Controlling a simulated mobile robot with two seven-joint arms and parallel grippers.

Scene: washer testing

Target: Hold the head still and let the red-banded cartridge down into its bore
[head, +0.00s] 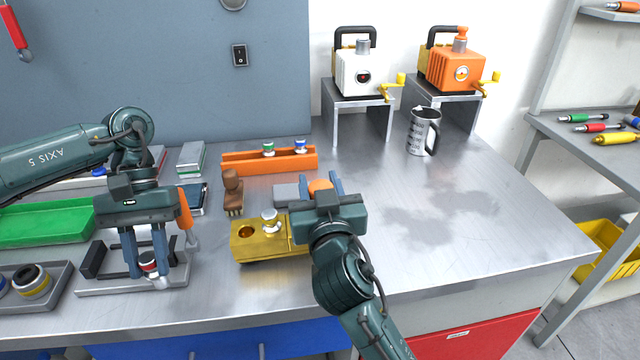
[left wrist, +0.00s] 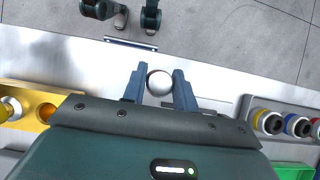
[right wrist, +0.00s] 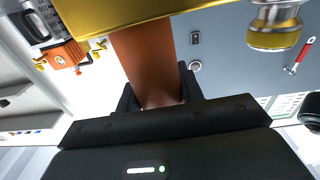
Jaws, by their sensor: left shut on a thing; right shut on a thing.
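The brass head (head: 262,250) lies on the bench with an open bore (head: 245,232) at its left and a silver-topped part (head: 269,216) standing in it further right. My right gripper (head: 322,186) is shut on the head's orange handle (right wrist: 150,60); the grip is mostly hidden in the head view. My left gripper (head: 148,270) is shut on the red-banded cartridge (head: 148,261), left of the head and over a grey stand (head: 110,288). Its pale rounded top (left wrist: 159,83) shows between the fingers. Whether it touches the stand I cannot tell.
An orange rack (head: 240,166) with green- and blue-banded cartridges stands behind the head. A brown brush (head: 232,190) is near the head. A ring tray (head: 62,275) and green tray (head: 40,228) lie left. The bench at right is clear around a mug (head: 420,132).

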